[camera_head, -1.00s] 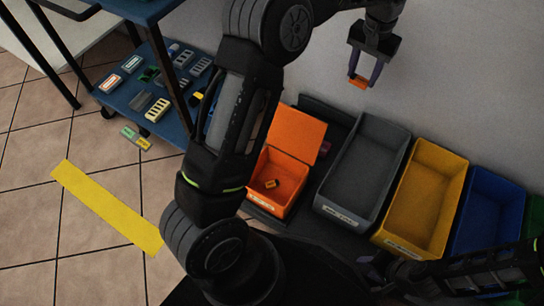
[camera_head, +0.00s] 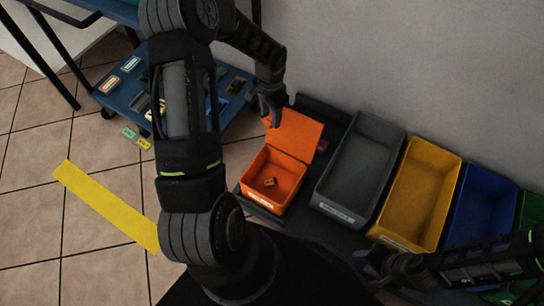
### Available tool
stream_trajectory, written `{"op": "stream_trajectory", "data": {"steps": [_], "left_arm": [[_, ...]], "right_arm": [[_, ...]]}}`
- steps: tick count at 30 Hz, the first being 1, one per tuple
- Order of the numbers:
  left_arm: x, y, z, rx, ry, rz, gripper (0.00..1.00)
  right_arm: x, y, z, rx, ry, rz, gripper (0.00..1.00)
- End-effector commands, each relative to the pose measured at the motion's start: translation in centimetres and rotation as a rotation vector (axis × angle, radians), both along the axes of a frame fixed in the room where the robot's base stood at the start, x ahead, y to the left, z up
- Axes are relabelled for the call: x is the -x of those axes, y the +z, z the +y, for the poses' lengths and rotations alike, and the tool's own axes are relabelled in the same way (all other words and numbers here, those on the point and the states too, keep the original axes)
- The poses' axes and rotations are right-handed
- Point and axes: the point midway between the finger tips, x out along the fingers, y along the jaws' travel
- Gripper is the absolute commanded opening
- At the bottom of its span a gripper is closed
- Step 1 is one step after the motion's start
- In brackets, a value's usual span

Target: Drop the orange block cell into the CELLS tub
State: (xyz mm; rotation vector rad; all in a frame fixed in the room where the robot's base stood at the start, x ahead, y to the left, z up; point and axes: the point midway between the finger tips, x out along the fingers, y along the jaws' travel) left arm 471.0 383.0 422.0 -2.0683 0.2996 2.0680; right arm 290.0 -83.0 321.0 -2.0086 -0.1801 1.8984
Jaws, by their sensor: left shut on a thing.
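My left gripper (camera_head: 268,112) is shut on the orange block cell, high at the raised lid of the orange tub (camera_head: 290,132). The cell itself hardly shows against the orange lid. The orange tub is open, with a small orange and dark piece (camera_head: 269,182) on its floor. The label on its front is too small to read, so I cannot tell which tub is CELLS. My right gripper (camera_head: 372,268) is low at the right, in front of the tubs; its fingers are too dark to judge.
A grey tub (camera_head: 321,190), a yellow tub (camera_head: 410,235), a blue tub (camera_head: 485,185) and a green tub (camera_head: 532,208) stand in a row. A blue cart shelf (camera_head: 118,98) holds several small parts. Two small pieces (camera_head: 136,137) lie by its edge. A yellow strip (camera_head: 105,205) marks the floor.

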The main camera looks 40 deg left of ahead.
Motion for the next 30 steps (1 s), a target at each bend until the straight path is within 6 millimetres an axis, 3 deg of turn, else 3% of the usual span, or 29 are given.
{"op": "stream_trajectory", "data": {"steps": [3, 6, 10, 15, 19, 30], "left_arm": [[4.0, -3.4, 0.4, 0.008, -0.229, 0.006, 0.05], [6.5, -6.1, -0.8, 0.01, -0.506, 0.004, 0.05], [8.2, -8.4, -3.3, 0.008, -0.846, -0.001, 0.05], [8.4, -9.7, -6.2, 0.003, -1.187, -0.003, 0.05], [8.1, -9.9, -6.7, 0.0, -1.265, -0.002, 0.05], [8.1, -10.0, -6.6, 0.0, -1.267, -0.001, 0.05]], "right_arm": [[0.2, 0.8, 0.2, -0.003, 0.005, 0.003, 0.36], [0.3, 1.1, 0.3, -0.005, 0.008, 0.006, 0.36], [0.5, 1.3, 0.4, -0.007, 0.011, 0.008, 0.36], [0.5, 1.4, 0.5, -0.008, 0.013, 0.009, 0.36], [0.5, 1.4, 0.5, -0.008, 0.013, 0.009, 0.36], [0.5, 1.2, 0.5, -0.007, 0.012, 0.008, 0.36]]}}
